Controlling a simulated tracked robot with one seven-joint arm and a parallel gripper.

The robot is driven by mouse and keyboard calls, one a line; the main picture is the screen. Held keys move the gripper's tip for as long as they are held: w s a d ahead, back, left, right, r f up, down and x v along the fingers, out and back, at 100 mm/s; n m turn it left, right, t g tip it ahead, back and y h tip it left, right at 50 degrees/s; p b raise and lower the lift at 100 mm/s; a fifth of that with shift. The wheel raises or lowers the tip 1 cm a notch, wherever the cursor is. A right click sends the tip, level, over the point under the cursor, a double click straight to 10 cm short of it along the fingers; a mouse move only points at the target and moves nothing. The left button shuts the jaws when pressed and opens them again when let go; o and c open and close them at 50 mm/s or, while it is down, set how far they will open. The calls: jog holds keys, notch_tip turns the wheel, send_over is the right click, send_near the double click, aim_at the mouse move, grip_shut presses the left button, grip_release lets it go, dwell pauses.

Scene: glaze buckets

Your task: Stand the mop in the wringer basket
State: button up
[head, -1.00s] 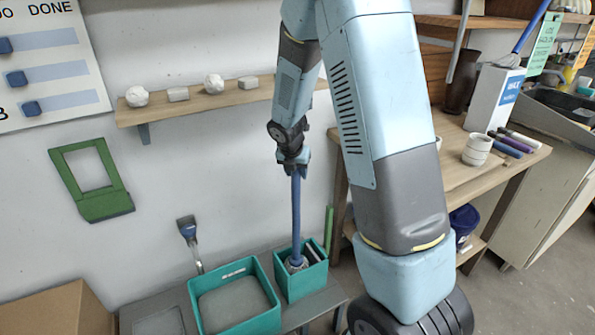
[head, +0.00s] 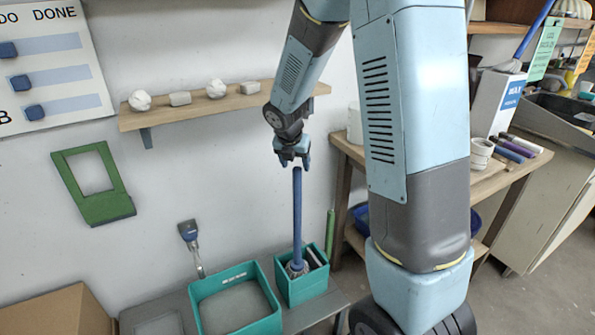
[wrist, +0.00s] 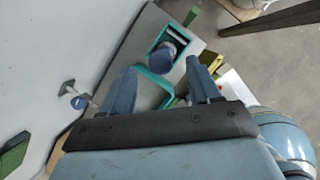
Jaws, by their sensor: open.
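The mop (head: 297,215) has a blue handle and a greyish head. It stands close to upright, with its head down inside the small teal wringer basket (head: 304,288), on the basket's left side. My gripper (head: 293,163) is open and empty, just above the top of the handle and apart from it. In the wrist view the open fingers (wrist: 160,85) point down toward the basket (wrist: 160,38), and the mop (wrist: 166,55) shows end-on beyond and between them.
A larger teal bucket (head: 236,302) stands left of the basket on a grey bench. A wall shelf (head: 220,105) with small pale pieces is behind my gripper. A wooden table (head: 490,180) is at right.

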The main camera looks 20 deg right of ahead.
jog(key=s+r+m, duration=0.8)
jog(key=r, duration=0.4)
jog(key=s+r+m+t+y, duration=0.1)
jog(key=s+r+m, duration=0.3)
jog(key=s+m, duration=0.6)
jog(key=s+d+r+m+t+y, duration=0.1)
jog(key=s+r+m, duration=0.3)
jog(key=s+m, duration=0.7)
jog(key=shift+s+d+r+y, duration=0.15)
jog(key=shift+s+y, duration=0.15)
jog(key=shift+s, duration=0.3)
